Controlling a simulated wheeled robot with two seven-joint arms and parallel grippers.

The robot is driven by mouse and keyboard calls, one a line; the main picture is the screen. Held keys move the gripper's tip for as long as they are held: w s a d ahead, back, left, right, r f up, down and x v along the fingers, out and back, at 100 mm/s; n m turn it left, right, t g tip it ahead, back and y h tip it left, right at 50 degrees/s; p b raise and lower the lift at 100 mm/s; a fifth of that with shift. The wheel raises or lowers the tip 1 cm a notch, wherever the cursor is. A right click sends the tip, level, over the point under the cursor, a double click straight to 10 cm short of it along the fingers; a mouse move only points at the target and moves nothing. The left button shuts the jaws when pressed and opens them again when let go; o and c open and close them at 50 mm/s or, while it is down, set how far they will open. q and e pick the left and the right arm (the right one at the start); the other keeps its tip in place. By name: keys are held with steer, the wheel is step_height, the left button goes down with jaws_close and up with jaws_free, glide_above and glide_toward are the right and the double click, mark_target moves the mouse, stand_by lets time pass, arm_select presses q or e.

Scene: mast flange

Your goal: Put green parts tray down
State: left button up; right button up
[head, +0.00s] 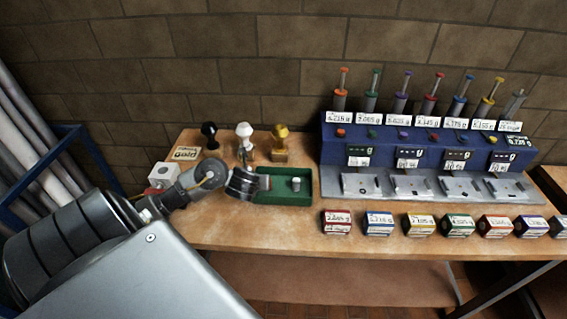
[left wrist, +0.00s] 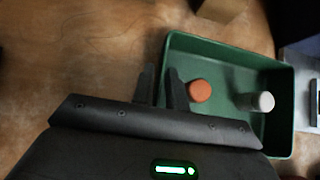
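The green parts tray (head: 290,200) is at the left middle of the workbench in the head view, and in the left wrist view (left wrist: 228,70) it fills the right side. A whitish cylinder (left wrist: 262,101) and an orange-red round part (left wrist: 200,91) are in it. My left gripper (head: 262,183) is at the tray's left side. I cannot tell whether the tray's bottom touches the bench. My right gripper is not in view.
Black, white and gold stamp-like objects (head: 245,145) stand behind the tray. A blue rack (head: 420,150) with a grey ledge is close on its right. Several small labelled boxes (head: 378,223) line the bench front. A white box (head: 163,175) is at the left.

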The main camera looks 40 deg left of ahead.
arm_select(q)
steer(key=shift+r, duration=0.15)
jaws_close()
steer(key=shift+r, duration=0.15)
